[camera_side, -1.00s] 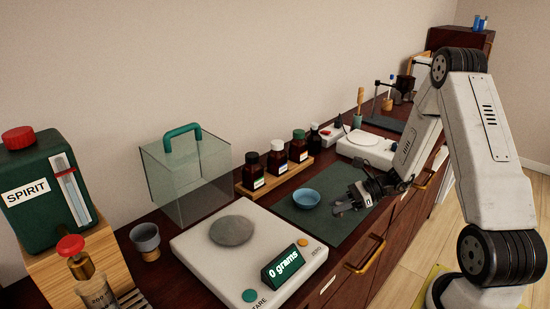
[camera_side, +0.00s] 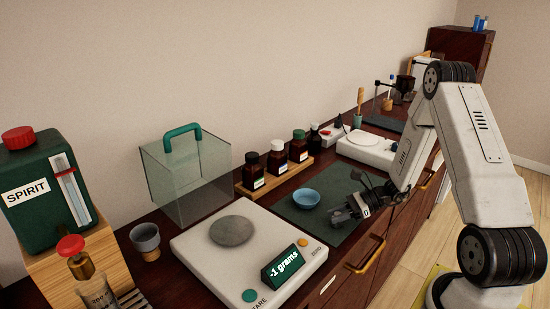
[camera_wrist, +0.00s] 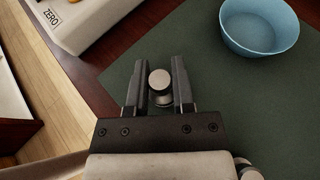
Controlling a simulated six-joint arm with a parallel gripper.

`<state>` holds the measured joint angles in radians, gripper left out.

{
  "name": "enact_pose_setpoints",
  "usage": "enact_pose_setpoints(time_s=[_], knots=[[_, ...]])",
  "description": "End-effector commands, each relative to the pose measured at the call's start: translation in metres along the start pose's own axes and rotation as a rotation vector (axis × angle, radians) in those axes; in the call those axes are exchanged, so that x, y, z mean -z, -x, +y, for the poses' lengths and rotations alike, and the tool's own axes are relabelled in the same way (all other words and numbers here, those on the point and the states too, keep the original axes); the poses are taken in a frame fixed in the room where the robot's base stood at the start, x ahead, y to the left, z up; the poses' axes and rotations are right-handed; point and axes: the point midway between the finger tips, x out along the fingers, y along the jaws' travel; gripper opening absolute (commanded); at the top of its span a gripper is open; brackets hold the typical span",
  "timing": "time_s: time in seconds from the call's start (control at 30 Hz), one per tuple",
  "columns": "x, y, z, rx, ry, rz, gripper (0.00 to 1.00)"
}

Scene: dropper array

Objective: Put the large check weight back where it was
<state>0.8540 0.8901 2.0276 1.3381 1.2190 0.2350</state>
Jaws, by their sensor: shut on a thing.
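The check weight (camera_wrist: 160,80) is a small knobbed metal cylinder between the two fingers of my gripper (camera_wrist: 158,88) in the wrist view. My gripper is shut on it, over the dark green mat (camera_wrist: 120,70). In the side view my gripper (camera_side: 338,214) is low over the mat's near edge, to the right of the blue bowl (camera_side: 306,199). The weight is hard to make out there. The wrist view does not show clearly whether its base touches the mat.
The balance (camera_side: 205,255) stands left of the mat with an empty round pan (camera_side: 232,231) and reads -1 grams. Brown bottles (camera_side: 277,158) on a wooden rack stand behind the bowl. A clear cover with a green handle (camera_side: 182,138) stands behind the balance.

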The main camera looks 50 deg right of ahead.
Motion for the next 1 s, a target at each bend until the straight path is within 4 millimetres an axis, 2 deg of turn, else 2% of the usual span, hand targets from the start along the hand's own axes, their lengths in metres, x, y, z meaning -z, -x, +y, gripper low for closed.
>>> enact_pose_setpoints(time_s=[0.13,0.17,0.2,0.27,0.73,1.0], knots=[[0.003,-0.001,0.000,0.000,0.000,0.000,0.00],[0.003,-0.001,0.000,0.000,0.000,0.000,0.33],[0.003,-0.001,0.000,0.000,0.000,0.000,0.46],[0.003,-0.001,0.000,0.000,0.000,0.000,0.65],[-0.001,0.000,0.000,0.000,0.001,0.000,0.65],[0.000,0.027,-0.001,0.003,0.000,-0.001,0.65]])
